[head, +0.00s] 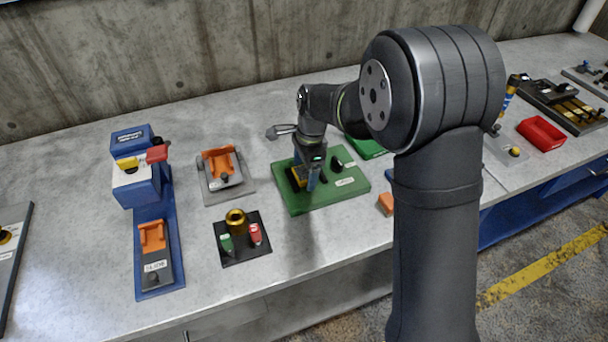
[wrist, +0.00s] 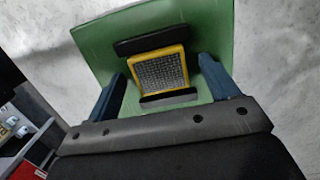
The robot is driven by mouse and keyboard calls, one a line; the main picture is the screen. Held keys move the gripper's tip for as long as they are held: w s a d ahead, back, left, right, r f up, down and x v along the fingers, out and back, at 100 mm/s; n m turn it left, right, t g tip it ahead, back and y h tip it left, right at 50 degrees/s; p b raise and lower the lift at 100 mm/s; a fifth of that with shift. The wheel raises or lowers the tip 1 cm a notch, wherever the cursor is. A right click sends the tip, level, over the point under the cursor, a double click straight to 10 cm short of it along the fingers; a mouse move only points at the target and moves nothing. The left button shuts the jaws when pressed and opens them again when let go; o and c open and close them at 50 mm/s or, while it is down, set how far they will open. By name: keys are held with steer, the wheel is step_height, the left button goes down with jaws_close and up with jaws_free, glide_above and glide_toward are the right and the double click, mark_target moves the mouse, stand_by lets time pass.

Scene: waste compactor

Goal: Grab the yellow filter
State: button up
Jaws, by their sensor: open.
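The yellow filter (wrist: 161,69) is a square yellow frame around a grey mesh. In the wrist view it lies on the green board (wrist: 100,42), between two black blocks (wrist: 152,40). My gripper (wrist: 164,70) is open, with one blue finger left of the filter and one right of it. A gap shows between each finger and the filter. In the head view my gripper (head: 310,184) is low over the green board (head: 290,206). Part of the yellow filter (head: 296,182) shows there beside the fingers; the rest is hidden.
A black plate (head: 232,257) with a brass ring and red and green parts is left of the green board. An orange part on a grey plate (head: 232,192) and a blue machine (head: 138,184) stand further left. A red tray (head: 541,132) is at right.

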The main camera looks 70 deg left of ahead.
steer(key=shift+c, duration=0.4)
steer(key=c, duration=1)
